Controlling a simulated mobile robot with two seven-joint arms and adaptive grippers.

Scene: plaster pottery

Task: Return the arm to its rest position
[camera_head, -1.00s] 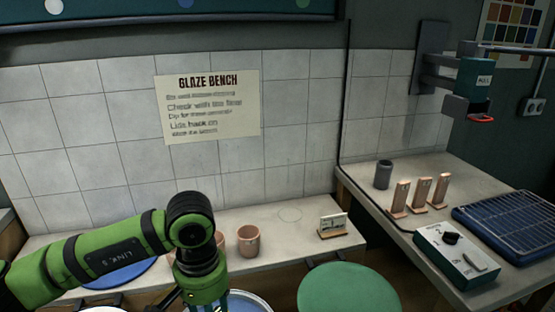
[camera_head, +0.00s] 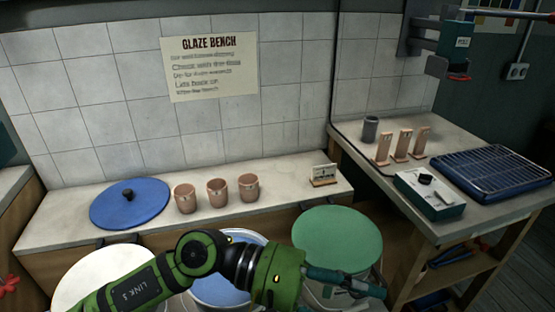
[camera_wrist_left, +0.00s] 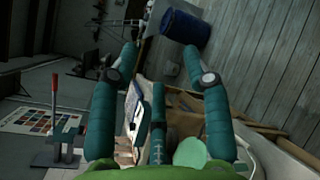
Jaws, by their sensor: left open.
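My left arm (camera_head: 140,284), green with black joints, comes in from the lower left in the head view. It reaches across in front of the open bucket of blue glaze. My left gripper (camera_head: 345,284), with teal fingers, is at the bottom, in front of the green lid. In the left wrist view my left gripper (camera_wrist_left: 160,70) has its fingers spread wide, with nothing held between them. My right gripper is in neither view.
A blue lid (camera_head: 130,203) and three clay cups (camera_head: 218,192) are on the back bench (camera_head: 75,228). The blue glaze bucket (camera_head: 222,291) is partly hidden by my arm. A green lid (camera_head: 337,238) and a white round top (camera_head: 95,275) flank it. The right bench holds a blue rack (camera_head: 490,172).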

